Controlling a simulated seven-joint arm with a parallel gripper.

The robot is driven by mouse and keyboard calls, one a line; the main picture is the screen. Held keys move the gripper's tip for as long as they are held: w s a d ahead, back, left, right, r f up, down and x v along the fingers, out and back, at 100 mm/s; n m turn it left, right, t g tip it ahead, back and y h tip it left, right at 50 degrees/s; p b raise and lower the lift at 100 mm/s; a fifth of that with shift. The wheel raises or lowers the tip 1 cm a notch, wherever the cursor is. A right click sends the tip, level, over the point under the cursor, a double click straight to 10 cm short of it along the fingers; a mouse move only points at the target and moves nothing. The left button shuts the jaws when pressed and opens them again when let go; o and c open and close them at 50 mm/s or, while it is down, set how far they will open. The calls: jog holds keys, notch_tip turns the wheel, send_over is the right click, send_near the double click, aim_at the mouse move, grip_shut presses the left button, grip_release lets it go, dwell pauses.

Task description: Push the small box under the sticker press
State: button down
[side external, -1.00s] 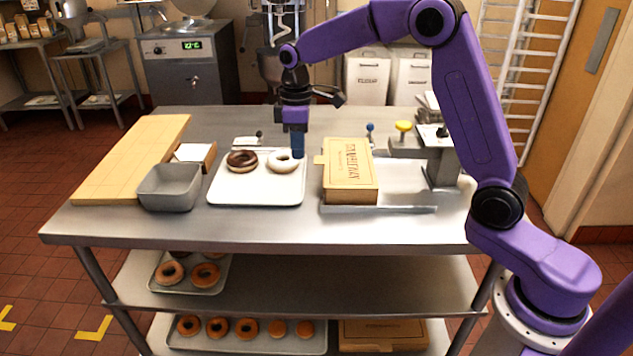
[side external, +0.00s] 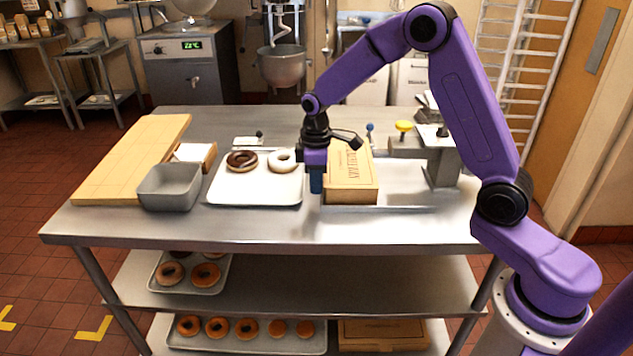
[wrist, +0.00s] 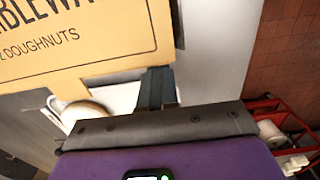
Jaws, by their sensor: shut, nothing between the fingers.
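The small box (side external: 352,188) is a flat yellow carton with dark lettering, lying on the steel table at centre right; its printed lid (wrist: 80,35) fills the upper left of the wrist view. The sticker press (side external: 440,165) stands right of the box, with an arm reaching left and a yellow knob (side external: 403,126). My gripper (side external: 316,188) points down, shut and empty, beside the box's left side near its front corner. In the wrist view the fingertips (wrist: 157,85) are close to the box edge; I cannot tell whether they touch.
A white tray (side external: 250,196) with two doughnuts lies left of my gripper. A grey tin (side external: 168,188) and a wooden board (side external: 130,160) are farther left. A low metal rail (side external: 405,208) runs along the table in front of the box and press. The table's front strip is clear.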

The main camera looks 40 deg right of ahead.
aim_at(351, 183)
dwell(0.3)
jog(key=s+d, duration=0.8)
jog(key=shift+s+d, duration=0.35)
jog(key=shift+s, duration=0.05)
jog(key=shift+w+a, duration=1.5)
notch_tip(351, 183, up, 9)
jog(key=shift+d+r, duration=0.1)
jog(key=s+a+r+n, duration=0.1)
jog(key=s+a+n, duration=0.1)
jog(key=s+a, duration=0.8)
jog(key=s+d+f+n, duration=0.1)
jog(key=s+d, duration=0.1)
jog(key=s, duration=1.6)
jog(key=shift+s+d+f+n, duration=0.15)
jog(key=shift+s+f+n, duration=0.05)
jog(key=shift+f+n, duration=0.15)
